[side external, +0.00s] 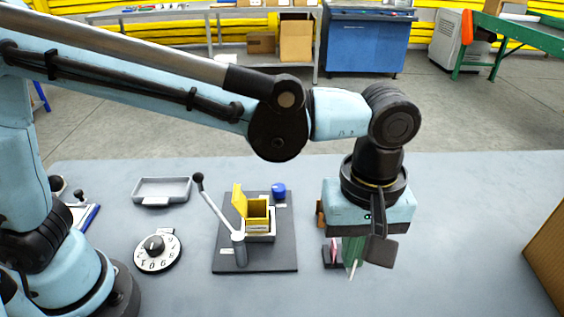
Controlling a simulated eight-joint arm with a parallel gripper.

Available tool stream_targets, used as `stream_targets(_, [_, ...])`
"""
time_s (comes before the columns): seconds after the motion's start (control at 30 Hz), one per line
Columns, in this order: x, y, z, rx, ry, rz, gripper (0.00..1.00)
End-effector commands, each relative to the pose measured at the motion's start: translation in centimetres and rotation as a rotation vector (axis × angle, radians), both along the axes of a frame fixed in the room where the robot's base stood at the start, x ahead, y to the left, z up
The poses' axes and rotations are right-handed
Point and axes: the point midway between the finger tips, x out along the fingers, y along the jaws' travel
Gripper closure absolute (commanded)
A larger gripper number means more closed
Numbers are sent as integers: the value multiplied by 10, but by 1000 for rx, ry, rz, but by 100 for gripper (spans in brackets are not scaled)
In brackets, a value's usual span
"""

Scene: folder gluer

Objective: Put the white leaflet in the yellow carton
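The yellow carton (257,207) stands upright in a light holder on a dark base plate, with its flap raised at the left and its top open. My gripper (362,256) points down over the table to the right of the carton, well apart from it. A green upright thing (351,249) shows at the fingers, with a thin white tip (353,269) below it. I cannot tell if the white tip is the white leaflet, or if the fingers hold it. The gripper body hides part of this spot.
A lever with a black knob (198,178) rises beside the carton, and a blue cap (279,190) sits behind it. A dark holder with a red piece (333,252) is left of the fingers. A grey tray (162,190) and numbered dial (158,251) lie left. A cardboard box (548,245) stands far right.

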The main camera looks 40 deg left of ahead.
Motion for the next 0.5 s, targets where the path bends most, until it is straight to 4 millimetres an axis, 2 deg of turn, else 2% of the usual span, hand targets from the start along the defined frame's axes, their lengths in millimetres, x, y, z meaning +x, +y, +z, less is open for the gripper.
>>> stream_targets(0.17, [20, 56, 2, 0, 0, 14, 100])
stream_targets(0.3, [32, 115, 1, -1, -1, 15, 100])
stream_targets(0.5, [32, 184, -2, -1, -1, 11, 100])
